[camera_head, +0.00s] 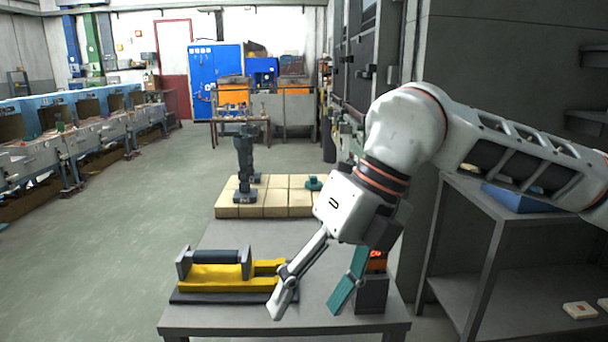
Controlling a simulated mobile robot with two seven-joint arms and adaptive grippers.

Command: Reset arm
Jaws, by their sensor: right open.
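My right gripper (312,297) hangs over the right part of the grey table (235,325), its two fingers spread wide, with nothing visible between them. One finger is pale grey and the other shows a teal face. My right arm (410,130) comes in from the right, bent downward at the wrist. My left arm and gripper do not show.
On the table, a yellow fixture (215,277) with a dark roller lies left of the gripper. A dark box with an orange top (374,292) stands close behind the teal finger. Tan blocks (285,203) lie behind. A shelf (520,285) stands right.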

